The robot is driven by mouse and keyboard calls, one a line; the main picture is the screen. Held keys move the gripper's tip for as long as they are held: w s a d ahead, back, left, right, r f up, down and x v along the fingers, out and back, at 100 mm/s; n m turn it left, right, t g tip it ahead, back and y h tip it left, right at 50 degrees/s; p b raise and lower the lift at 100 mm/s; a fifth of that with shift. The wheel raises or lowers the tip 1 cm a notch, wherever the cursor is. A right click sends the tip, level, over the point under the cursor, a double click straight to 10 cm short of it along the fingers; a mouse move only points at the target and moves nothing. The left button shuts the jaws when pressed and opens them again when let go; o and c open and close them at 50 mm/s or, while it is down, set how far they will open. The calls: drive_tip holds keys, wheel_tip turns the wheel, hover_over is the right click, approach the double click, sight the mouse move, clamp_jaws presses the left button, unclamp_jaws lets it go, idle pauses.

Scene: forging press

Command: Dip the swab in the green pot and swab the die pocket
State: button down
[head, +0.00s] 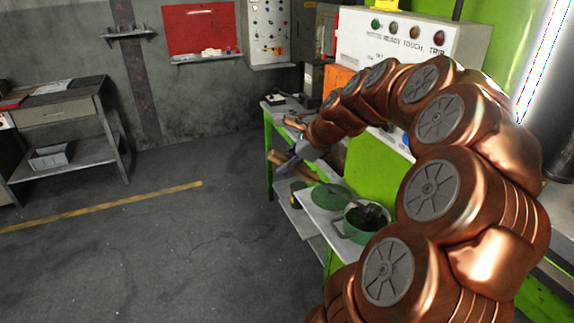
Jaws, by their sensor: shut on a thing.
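The swab (310,176) has a wooden handle and a thin dark shaft that slopes down to the right. Its dark head (375,213) is at the mouth of the green pot (363,237); I cannot tell how deep it reaches. The pot is open and stands on a narrow shelf beside the bench. My gripper (290,163) is shut on the swab's wooden handle, to the upper left of the pot. The die pocket is not in view.
A green round lid (330,196) lies left of the pot. A control box (412,38) with lamps stands behind my arm, by the green press frame (507,45). A grey side table (60,115) stands at far left. The floor between is clear.

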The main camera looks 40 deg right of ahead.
drive_tip(key=shift+r+p, duration=0.8)
drive_tip(key=shift+r, duration=1.15)
drive_tip(key=shift+r+p, duration=0.8)
drive_tip(key=shift+r, duration=0.6)
